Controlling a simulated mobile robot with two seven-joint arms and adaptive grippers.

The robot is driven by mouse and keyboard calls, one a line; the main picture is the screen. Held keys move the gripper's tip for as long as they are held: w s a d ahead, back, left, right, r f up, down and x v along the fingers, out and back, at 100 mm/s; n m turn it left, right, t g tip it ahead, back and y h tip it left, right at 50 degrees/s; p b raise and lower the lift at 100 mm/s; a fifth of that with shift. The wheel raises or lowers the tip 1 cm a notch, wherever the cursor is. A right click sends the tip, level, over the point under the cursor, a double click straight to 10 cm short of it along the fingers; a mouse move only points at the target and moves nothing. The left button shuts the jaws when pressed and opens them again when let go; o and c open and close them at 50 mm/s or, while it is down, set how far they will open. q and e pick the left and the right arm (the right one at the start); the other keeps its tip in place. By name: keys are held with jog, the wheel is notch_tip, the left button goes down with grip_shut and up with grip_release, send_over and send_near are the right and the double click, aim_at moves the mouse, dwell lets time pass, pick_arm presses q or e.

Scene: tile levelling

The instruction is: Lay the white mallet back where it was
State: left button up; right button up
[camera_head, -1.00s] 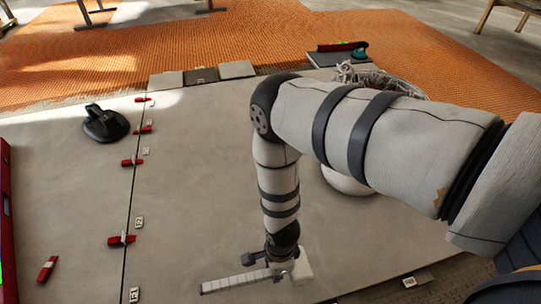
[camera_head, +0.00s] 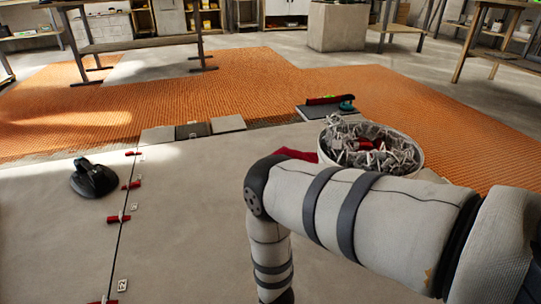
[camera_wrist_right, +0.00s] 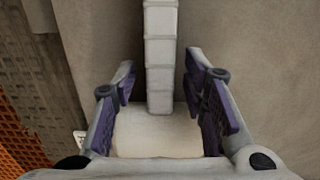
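The white mallet shows only in the right wrist view: its pale handle (camera_wrist_right: 160,55) runs up the picture and its broad head (camera_wrist_right: 158,136) lies below, between the finger bases. My right gripper (camera_wrist_right: 158,75) is open, with one finger on each side of the mallet and gaps beside the handle. The mallet is over the grey slab (camera_wrist_right: 240,35); I cannot tell from this view whether it touches it. In the head view my right arm reaches down past the bottom edge, so gripper and mallet are hidden there. My left gripper is not in view.
Red levelling wedges (camera_head: 117,219) line the slab joint. A black suction cup (camera_head: 93,178) stands left of it. A bucket (camera_head: 411,153) of clips and wedges stands behind my right arm. Orange matting (camera_head: 270,80) lies beyond. The slab between joint and arm is clear.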

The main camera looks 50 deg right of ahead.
notch_tip(320, 180, up, 12)
jog(key=p, duration=0.6)
jog(key=s+a+n+g, duration=0.2)
jog(key=s+n+g, duration=0.65)
jog(key=s, duration=2.05)
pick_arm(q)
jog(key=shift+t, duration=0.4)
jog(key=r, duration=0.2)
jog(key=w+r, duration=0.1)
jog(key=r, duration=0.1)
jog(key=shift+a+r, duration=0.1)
pick_arm(e)
jog(key=s+r+n, duration=0.7)
jog(key=s, duration=0.3)
jog(key=s+r+n+g, duration=0.1)
jog(key=s+r+n, duration=0.6)
jog(key=s, duration=0.3)
jog(key=shift+d+n+h, duration=0.15)
jog(key=shift+n+h, duration=0.15)
jog(key=shift+n, duration=0.45)
